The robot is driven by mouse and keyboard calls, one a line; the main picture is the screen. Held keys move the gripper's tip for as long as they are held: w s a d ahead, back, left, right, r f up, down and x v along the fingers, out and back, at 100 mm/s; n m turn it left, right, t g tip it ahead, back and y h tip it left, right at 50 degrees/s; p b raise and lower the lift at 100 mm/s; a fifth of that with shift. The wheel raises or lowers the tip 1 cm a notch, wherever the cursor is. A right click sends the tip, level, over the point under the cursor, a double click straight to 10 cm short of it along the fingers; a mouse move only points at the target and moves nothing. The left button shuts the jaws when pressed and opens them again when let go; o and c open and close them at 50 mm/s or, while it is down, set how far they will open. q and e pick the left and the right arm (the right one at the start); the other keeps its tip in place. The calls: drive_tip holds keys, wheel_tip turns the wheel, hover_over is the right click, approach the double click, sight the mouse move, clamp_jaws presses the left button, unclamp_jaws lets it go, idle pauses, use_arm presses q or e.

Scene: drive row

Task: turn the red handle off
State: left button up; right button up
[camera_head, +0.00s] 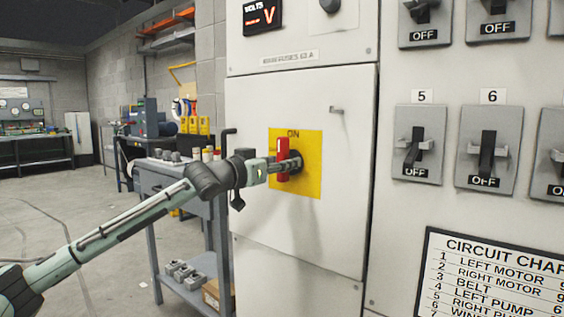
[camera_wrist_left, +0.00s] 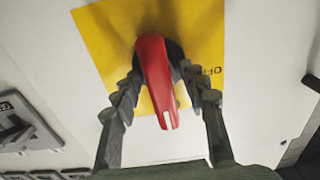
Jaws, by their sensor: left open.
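The red handle (camera_head: 283,160) is mounted on a yellow plate (camera_head: 311,185) on the grey cabinet door. It stands upright, in line with the word ON at the top of the plate. My left gripper (camera_head: 285,165) is at the handle, its arm coming in from the left. In the left wrist view, the red handle (camera_wrist_left: 158,85) lies between the two open fingers (camera_wrist_left: 158,84), with a finger on each side. I cannot tell whether either finger touches it. Part of OFF shows on the plate's right edge there. My right gripper is in neither view.
Breaker switches 5 (camera_head: 418,145) and 6 (camera_head: 488,150) are on the panel to the right, above a circuit chart (camera_head: 490,275). A small door latch (camera_head: 337,110) sticks out above the plate. A workbench (camera_head: 175,180) stands left of the cabinet. Open floor lies further left.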

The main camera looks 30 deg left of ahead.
use_arm(q)
clamp_jaws()
idle(0.3)
